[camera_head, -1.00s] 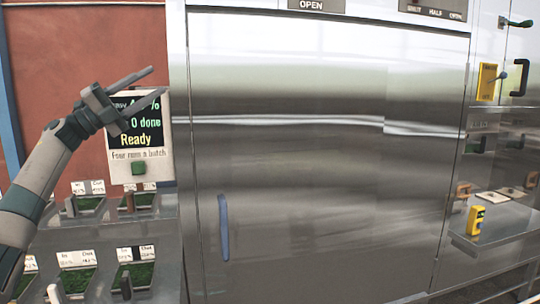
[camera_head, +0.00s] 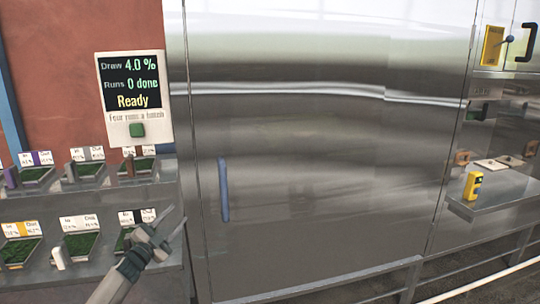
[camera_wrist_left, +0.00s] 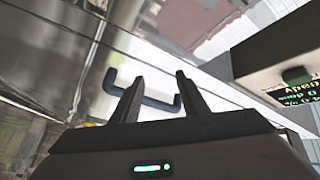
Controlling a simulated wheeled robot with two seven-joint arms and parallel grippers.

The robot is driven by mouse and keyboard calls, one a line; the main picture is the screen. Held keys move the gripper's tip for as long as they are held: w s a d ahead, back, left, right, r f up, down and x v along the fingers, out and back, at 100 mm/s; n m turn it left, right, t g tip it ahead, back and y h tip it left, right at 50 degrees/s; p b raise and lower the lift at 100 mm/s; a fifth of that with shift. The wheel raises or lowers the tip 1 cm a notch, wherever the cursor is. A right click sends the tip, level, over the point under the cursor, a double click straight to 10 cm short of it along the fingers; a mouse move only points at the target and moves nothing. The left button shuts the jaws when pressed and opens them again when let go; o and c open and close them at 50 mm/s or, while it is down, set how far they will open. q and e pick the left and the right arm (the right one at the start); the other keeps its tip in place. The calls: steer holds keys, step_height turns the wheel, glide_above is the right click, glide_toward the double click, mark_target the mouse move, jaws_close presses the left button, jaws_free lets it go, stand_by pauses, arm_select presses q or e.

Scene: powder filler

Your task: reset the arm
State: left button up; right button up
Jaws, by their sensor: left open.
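My left gripper (camera_head: 160,228) is at the lower left in the head view, in front of the lower row of green-filled bins. Its two fingers are apart with nothing between them. In the left wrist view the two open fingers (camera_wrist_left: 157,98) point up the picture, with a dark bar-shaped handle behind them. My right gripper is in neither view.
A display panel (camera_head: 134,98) reading "Ready" with a green button (camera_head: 137,130) hangs above bins (camera_head: 88,169). A large steel door (camera_head: 310,190) with a blue handle (camera_head: 224,190) fills the middle. A yellow device (camera_head: 473,186) stands on a right-hand shelf (camera_head: 500,196).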

arm_select(q)
steer(key=s+f+n+g+y, duration=0.1)
steer(key=s+f+n, duration=0.15)
steer(key=f, duration=0.65)
steer(key=s+f+n+g+y, duration=0.15)
steer(key=s+f, duration=0.25)
steer(key=f, duration=0.6)
steer(key=s+f+n+g+y, duration=0.15)
steer(key=s+f, duration=0.25)
steer(key=f, duration=0.5)
steer(key=s+f+n+g+y+b, duration=0.2)
steer(key=s+f+n+g+y, duration=0.15)
steer(key=s+f, duration=1.95)
steer(key=s+d+f+n+g, duration=0.1)
steer(key=s+d+f+g, duration=0.15)
steer(key=s+f, duration=0.7)
steer(key=s+d+f+n+g, duration=0.1)
steer(key=s+f+g, duration=0.2)
steer(key=s+f, duration=0.7)
steer(key=s+d+f+g, duration=0.1)
steer(key=s+f+g, duration=0.1)
steer(key=s, duration=1.4)
steer(key=s+d+f+n+g, duration=0.1)
steer(key=s+d+g, duration=0.1)
steer(key=s, duration=1.5)
steer(key=shift+f+n+g+b, duration=0.3)
steer(key=shift+f+g+b, duration=0.05)
steer(key=shift+g+b, duration=0.15)
